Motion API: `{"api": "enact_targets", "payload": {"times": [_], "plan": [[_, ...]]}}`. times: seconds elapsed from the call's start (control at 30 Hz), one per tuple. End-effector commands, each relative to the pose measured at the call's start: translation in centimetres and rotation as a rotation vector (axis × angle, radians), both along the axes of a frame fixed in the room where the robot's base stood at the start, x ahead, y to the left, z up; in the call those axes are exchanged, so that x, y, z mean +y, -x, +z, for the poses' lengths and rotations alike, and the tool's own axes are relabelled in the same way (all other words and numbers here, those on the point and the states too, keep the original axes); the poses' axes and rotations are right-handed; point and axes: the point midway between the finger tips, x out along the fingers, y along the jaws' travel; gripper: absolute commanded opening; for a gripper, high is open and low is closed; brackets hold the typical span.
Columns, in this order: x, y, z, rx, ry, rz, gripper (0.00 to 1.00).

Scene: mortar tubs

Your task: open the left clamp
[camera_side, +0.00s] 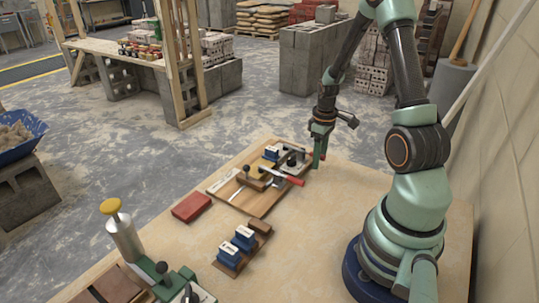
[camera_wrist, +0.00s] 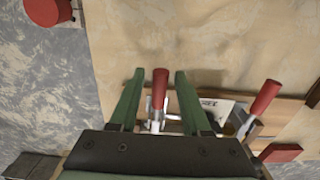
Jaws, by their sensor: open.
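A wooden fixture board (camera_side: 262,204) lies on the table in the side view, bearing clamps with red handles. In the wrist view the left clamp's red handle (camera_wrist: 159,88) stands between my gripper's two green fingers (camera_wrist: 159,73), with a gap visible on both sides. A second clamp's red handle (camera_wrist: 264,98) tilts to the right of the right finger. My gripper (camera_side: 317,160) is open at the board's far right end in the side view. The lower clamp parts are partly hidden behind my gripper in the wrist view.
A red box (camera_side: 191,207) lies left of the board. Blue-and-white blocks (camera_side: 243,238) sit on a small wooden base in front. A yellow-knobbed cylinder (camera_side: 122,230) stands at the front left. The table right of the board is bare up to my base.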

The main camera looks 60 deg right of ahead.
Motion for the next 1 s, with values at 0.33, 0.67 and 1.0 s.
{"api": "enact_targets", "payload": {"times": [0.33, 0.67, 1.0], "plan": [[0.0, 0.0, 0.0, 0.0, 0.0, 0.0, 0.0], [0.0, -0.1, 0.8, 0.0, 0.0, 0.001, 0.0], [0.0, -0.2, 1.1, -0.001, 0.001, 0.001, 0.0]]}}
